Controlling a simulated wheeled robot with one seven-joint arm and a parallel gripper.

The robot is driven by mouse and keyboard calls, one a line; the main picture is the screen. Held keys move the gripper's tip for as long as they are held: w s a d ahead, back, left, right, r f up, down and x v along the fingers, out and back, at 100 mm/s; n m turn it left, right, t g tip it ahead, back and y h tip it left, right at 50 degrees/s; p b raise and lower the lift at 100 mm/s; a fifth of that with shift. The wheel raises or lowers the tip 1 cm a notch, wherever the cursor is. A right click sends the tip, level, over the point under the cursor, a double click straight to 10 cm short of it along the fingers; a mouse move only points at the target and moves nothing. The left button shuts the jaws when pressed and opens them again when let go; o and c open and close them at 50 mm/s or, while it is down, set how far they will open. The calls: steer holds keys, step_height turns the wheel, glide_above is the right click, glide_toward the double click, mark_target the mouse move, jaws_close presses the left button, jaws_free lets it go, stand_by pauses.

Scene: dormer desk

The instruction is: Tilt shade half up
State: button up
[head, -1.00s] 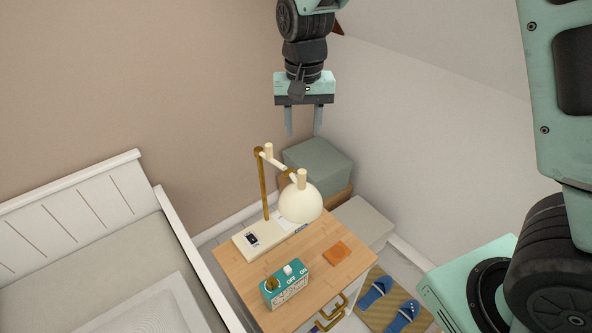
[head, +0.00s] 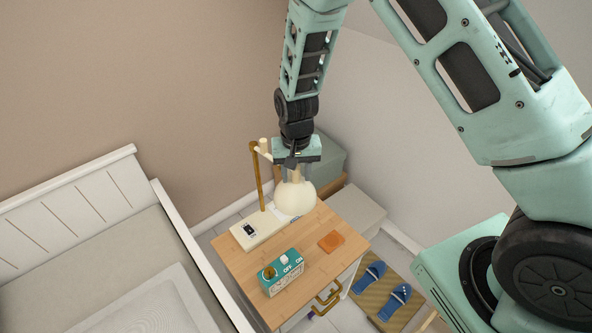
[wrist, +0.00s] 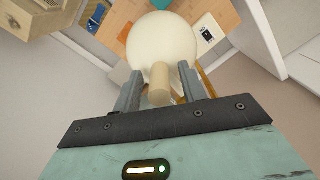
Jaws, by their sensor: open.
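The desk lamp has a cream dome shade (head: 296,197) that hangs from a brass post (head: 258,180) over the nightstand, with its opening facing down. My gripper (head: 296,172) is above the shade, pointing down. In the wrist view the shade (wrist: 162,40) lies just beyond the fingertips. The cream knob (wrist: 159,84) on top of the shade stands between the two open fingers of my gripper (wrist: 160,80). The fingers are apart; I cannot tell whether either one touches the knob. In the head view the knob is mostly hidden by my gripper.
The lamp base (head: 258,228) stands on the wooden nightstand (head: 310,262). A teal box with a knob and switch (head: 282,272) and an orange coaster (head: 331,242) lie there too. A bed (head: 120,250) is at left. A grey-green box (head: 328,155) stands behind. Blue slippers (head: 395,301) lie on a mat.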

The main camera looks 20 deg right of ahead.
jaws_close()
steer(key=shift+w+a+r+g+h+p, duration=0.1)
steer(key=shift+w+r+g+h+p, duration=0.2)
steer(key=shift+r+g+p, duration=0.45)
steer(key=shift+w+a+r+g+h, duration=0.1)
steer(key=shift+w+r+g+h, duration=0.1)
steer(key=shift+g, duration=0.5)
steer(key=shift+w+r+g+h, duration=0.1)
steer(key=shift+w+g+h, duration=0.1)
steer(key=shift+g, duration=0.45)
steer(key=shift+w+a+r+g+h, duration=0.1)
steer(key=shift+g+h, duration=0.1)
steer(key=shift+g, duration=0.5)
jaws_free()
